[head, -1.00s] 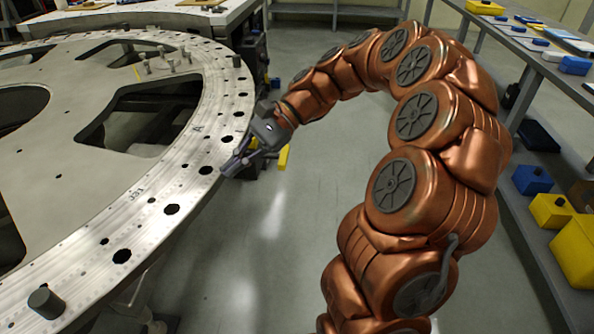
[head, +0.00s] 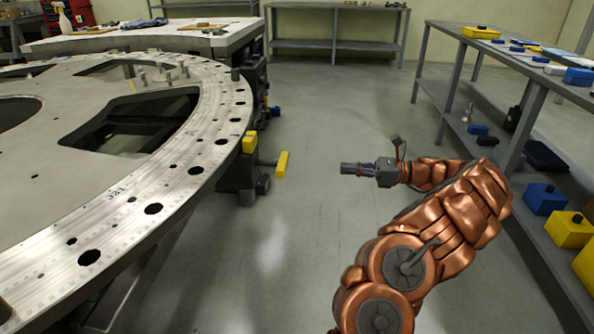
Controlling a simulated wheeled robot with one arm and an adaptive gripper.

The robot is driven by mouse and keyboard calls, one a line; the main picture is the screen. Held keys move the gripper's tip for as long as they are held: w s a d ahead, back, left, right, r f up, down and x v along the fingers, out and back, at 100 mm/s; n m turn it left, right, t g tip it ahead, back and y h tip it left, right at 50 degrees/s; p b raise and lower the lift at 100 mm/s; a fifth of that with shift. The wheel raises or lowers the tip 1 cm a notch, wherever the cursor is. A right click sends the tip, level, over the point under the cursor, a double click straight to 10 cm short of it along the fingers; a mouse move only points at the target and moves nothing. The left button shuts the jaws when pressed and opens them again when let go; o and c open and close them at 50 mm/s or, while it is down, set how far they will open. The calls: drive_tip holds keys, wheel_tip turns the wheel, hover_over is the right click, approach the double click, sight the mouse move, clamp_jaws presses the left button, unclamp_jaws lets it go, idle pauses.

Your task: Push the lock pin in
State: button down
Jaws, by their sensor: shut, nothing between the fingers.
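The large round turret plate (head: 203,145) has a ring of holes and fills the left of the head view. Below its right edge, a yellow bar handle (head: 283,165) sticks out to the right on a short grey shaft (head: 266,162). It looks like the lock pin, and its inner end is hidden under the plate. My gripper (head: 345,168) points left at about the height of the yellow handle in the picture, with a clear gap between them. Its fingers are together and empty.
A yellow block (head: 249,142) sits at the plate's edge, above a dark support. A shelf unit (head: 535,75) with blue and yellow boxes stands on the right. The grey floor (head: 320,110) between plate and shelves is open. A long bench (head: 335,45) stands at the back.

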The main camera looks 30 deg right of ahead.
drive_tip(key=shift+w+a, duration=0.1)
drive_tip(key=b, duration=0.3)
approach(271, 163)
drive_tip(key=x, duration=0.3)
drive_tip(key=shift+w+f, duration=0.25)
drive_tip(key=shift+w, duration=0.05)
idle(0.4)
